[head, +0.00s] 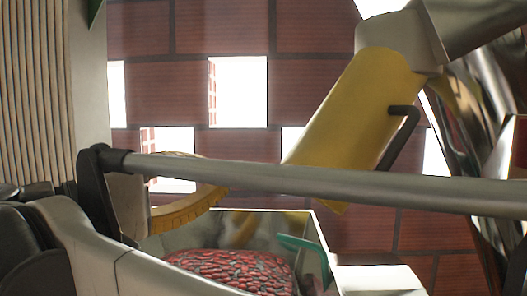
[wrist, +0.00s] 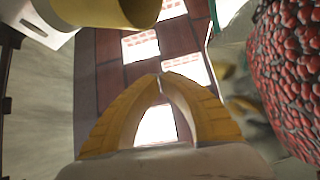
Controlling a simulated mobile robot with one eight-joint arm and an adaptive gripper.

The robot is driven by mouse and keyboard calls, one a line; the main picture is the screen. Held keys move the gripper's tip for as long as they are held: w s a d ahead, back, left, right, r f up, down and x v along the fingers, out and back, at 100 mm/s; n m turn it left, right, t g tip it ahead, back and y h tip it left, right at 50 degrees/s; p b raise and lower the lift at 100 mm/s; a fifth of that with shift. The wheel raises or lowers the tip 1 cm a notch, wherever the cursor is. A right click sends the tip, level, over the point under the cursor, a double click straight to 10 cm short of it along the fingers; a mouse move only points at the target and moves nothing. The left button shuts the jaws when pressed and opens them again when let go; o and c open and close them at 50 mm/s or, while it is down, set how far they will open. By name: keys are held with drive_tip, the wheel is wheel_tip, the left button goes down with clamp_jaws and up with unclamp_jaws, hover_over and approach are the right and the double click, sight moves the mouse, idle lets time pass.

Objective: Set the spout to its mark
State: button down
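The yellow spout (head: 350,115) hangs from a silver elbow at the upper right of the head view and slants down to the left. A dark bar handle (head: 403,125) is on its right side. A yellow piece, probably the spout's end, shows at the top of the wrist view (wrist: 105,10). My gripper (head: 226,190) has yellow fingers and is left of the spout, apart from it. In the wrist view its fingertips (wrist: 159,78) meet with nothing between them. I cannot make out a mark for certain.
A pale bin (head: 325,240) holds a heap of red cherries (head: 230,268), close to the right of my gripper in the wrist view (wrist: 290,75). A green strip (head: 303,247) is at the bin's rim.

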drive_tip(key=s+d+x, duration=0.1)
drive_tip(key=x, duration=0.8)
drive_tip(key=s, duration=0.1)
drive_tip(key=s+d, duration=0.1)
drive_tip(key=s, duration=0.1)
drive_tip(key=shift+s+d+r+b, duration=0.1)
drive_tip(key=shift+s+r+b, duration=0.1)
drive_tip(key=shift+s+b, duration=0.2)
drive_tip(key=shift+w, duration=0.1)
